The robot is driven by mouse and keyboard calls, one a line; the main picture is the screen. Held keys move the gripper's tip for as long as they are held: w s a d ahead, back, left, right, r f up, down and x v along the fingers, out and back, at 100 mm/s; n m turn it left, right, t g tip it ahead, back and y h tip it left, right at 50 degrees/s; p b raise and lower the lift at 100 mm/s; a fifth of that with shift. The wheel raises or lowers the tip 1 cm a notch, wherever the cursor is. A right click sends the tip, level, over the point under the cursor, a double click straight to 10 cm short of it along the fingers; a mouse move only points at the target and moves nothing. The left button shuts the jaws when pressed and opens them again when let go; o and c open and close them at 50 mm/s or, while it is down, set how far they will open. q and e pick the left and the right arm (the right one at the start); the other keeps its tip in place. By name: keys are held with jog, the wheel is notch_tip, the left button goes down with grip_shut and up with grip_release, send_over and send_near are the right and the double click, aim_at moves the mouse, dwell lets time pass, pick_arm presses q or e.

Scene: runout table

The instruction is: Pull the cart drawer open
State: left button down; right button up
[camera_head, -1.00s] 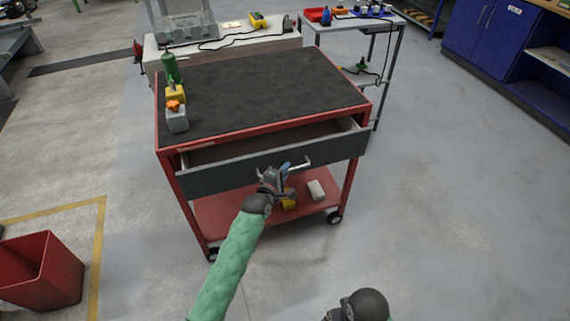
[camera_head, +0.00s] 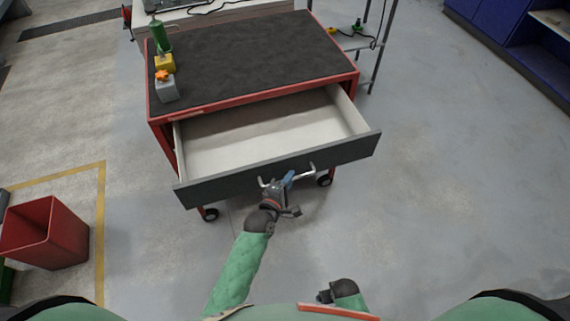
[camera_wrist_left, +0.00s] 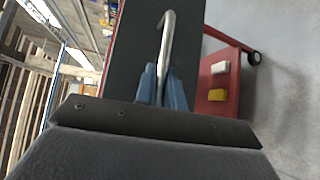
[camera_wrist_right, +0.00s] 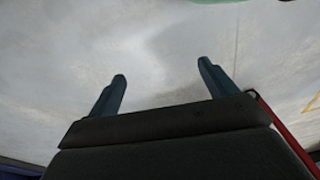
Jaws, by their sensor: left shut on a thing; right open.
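The red cart (camera_head: 250,103) with a dark mat top stands in the middle of the head view. Its drawer (camera_head: 282,166), with a dark grey front, is pulled well out. The pale inside looks empty. My left gripper (camera_head: 284,183) is at the drawer front, shut on the silver bar handle (camera_head: 305,171). In the left wrist view the blue fingers (camera_wrist_left: 162,88) sit on both sides of the handle (camera_wrist_left: 166,45). My right gripper (camera_head: 325,296) is low in the head view, away from the cart. In the right wrist view its fingers (camera_wrist_right: 162,85) are apart with nothing between them.
A green bottle (camera_head: 158,33), a yellow block (camera_head: 165,63) and a grey block (camera_head: 166,90) with an orange knob stand on the cart's left edge. A red bin (camera_head: 45,232) is on the floor at left. The floor right of the cart is clear.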

pick_arm(q)
jog(key=shift+s+d, duration=0.3)
jog(key=shift+s, duration=0.65)
pick_arm(e)
jog(key=shift+d+f, duration=0.1)
jog(key=shift+f, duration=0.6)
pick_arm(q)
jog(key=c, duration=1.5)
grip_release()
pick_arm(e)
jog(key=shift+w, duration=0.1)
pick_arm(q)
jog(key=b+v, duration=0.2)
jog(key=v, duration=0.5)
jog(key=shift+s+a, duration=0.2)
jog(key=shift+s, duration=0.15)
pick_arm(e)
notch_tip(320, 180, up, 8)
jog(key=w+a, duration=0.1)
jog(key=shift+w+a, duration=0.25)
jog(key=shift+w, duration=0.1)
jog(key=shift+f, duration=0.1)
